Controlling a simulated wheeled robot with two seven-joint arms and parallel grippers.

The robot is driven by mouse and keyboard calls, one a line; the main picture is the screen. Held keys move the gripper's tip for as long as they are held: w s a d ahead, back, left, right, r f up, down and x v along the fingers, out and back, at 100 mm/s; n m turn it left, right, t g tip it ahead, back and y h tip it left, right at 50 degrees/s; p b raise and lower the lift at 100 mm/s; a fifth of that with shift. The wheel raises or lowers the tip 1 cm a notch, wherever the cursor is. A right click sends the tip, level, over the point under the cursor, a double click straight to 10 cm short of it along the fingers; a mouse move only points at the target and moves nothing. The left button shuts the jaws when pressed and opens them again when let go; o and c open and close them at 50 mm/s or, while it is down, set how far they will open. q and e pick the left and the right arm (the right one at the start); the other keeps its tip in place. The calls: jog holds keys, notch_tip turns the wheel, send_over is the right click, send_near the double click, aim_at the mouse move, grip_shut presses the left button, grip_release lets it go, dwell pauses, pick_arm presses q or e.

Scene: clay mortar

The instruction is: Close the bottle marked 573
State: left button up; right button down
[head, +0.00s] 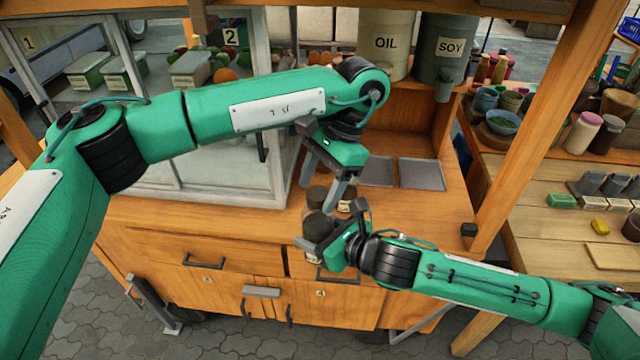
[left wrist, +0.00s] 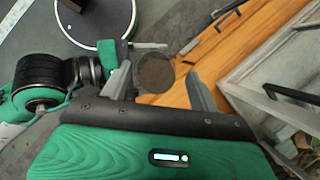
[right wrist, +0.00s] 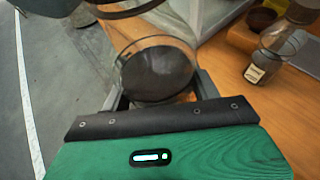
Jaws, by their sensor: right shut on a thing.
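My right gripper (head: 318,246) is shut on a bottle (head: 318,228) with dark contents, at the counter's front edge. In the right wrist view this bottle (right wrist: 157,72) shows a clear round rim with no lid on it. My left gripper (head: 321,182) points down above it, its fingers apart and nothing gripped. In the left wrist view a dark round top (left wrist: 155,74) shows below, by the right gripper's fingers. Another labelled bottle (right wrist: 266,62) stands on the counter, right of the held one. A dark round thing (head: 317,197) lies just behind the held bottle.
The wooden counter (head: 420,215) has two grey trays (head: 422,174) at the back right. A glass cabinet (head: 225,165) stands at left. Oil (head: 387,45) and soy (head: 442,50) containers stand behind. A wooden post (head: 525,120) rises at right.

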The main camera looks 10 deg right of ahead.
pick_arm(q)
jog(key=shift+r, duration=2.3)
jog(key=shift+c, duration=0.3)
